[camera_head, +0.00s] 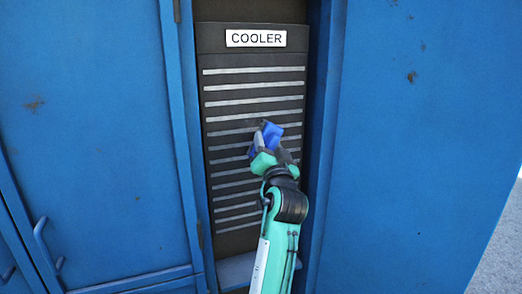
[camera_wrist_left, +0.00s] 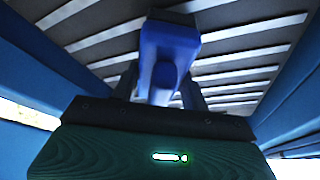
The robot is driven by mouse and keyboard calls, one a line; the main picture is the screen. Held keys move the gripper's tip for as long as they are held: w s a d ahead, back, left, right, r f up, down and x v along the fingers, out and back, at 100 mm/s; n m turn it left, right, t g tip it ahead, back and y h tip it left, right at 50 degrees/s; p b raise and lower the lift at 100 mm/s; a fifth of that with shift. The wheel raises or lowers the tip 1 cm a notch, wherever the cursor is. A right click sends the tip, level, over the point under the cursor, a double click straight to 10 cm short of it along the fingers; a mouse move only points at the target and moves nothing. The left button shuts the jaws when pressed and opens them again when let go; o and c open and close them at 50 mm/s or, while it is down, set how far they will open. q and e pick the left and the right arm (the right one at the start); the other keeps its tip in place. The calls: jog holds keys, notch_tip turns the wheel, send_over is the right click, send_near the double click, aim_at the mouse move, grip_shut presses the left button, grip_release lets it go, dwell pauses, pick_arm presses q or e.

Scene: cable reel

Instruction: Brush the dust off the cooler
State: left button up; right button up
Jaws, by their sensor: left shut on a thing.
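The cooler (camera_head: 254,105) is a dark upright panel with several pale horizontal slats and a white sign reading COOLER (camera_head: 256,38). My left gripper (camera_head: 262,145) is in front of its middle, shut on a blue brush (camera_head: 271,133). In the left wrist view the blue brush (camera_wrist_left: 170,48) points toward the slats (camera_wrist_left: 250,62); its bristles are hidden, and I cannot tell whether it touches them. Some pale marks lie on the slats, but dust is too faint to make out for sure. My right gripper is not in view.
The cooler sits recessed between blue walls, with a blue cabinet door (camera_head: 90,120) at left and a wide blue panel (camera_head: 425,130) at right. A handle (camera_head: 44,240) sticks out at lower left.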

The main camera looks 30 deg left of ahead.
aim_at(282, 134)
pick_arm(q)
jog(key=shift+w+d, duration=0.25)
jog(key=shift+w, duration=0.05)
jog(key=shift+w+d+b, duration=1)
jog(key=shift+w+d, duration=0.05)
jog(key=shift+w, duration=0.2)
jog(key=shift+w+d+b, duration=1)
jog(key=shift+w, duration=0.25)
jog(key=shift+r+p, duration=0.95)
jog(key=shift+r, duration=0.25)
jog(key=shift+s+a+f+p, duration=0.1)
jog(key=shift+s+a+p, duration=0.9)
jog(key=shift+s, duration=0.35)
